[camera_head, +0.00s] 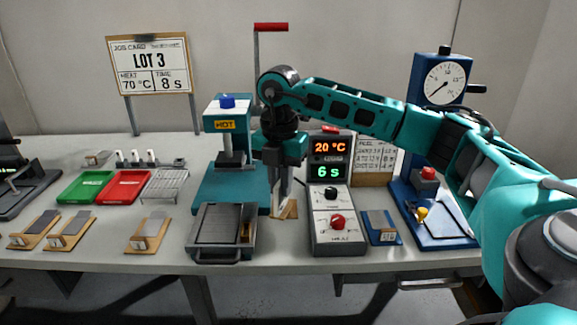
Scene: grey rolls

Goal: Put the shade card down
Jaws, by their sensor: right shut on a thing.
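My right gripper (281,201) reaches down between the teal press and the control box, its fingers pointing at the table. It is shut on a small tan card, which I take to be the shade card (291,210). The card shows low at the fingertips, at or just above the table top; I cannot tell whether it touches. The fingers hide part of it. My left gripper is not in view.
A teal press (228,185) and a grey metal tray (221,236) stand left of the gripper. The control box (336,205), reading 20 °C and 6 s, is close on the right. A blue gauge stand (433,200), green tray (84,187) and red tray (124,187) stand farther off.

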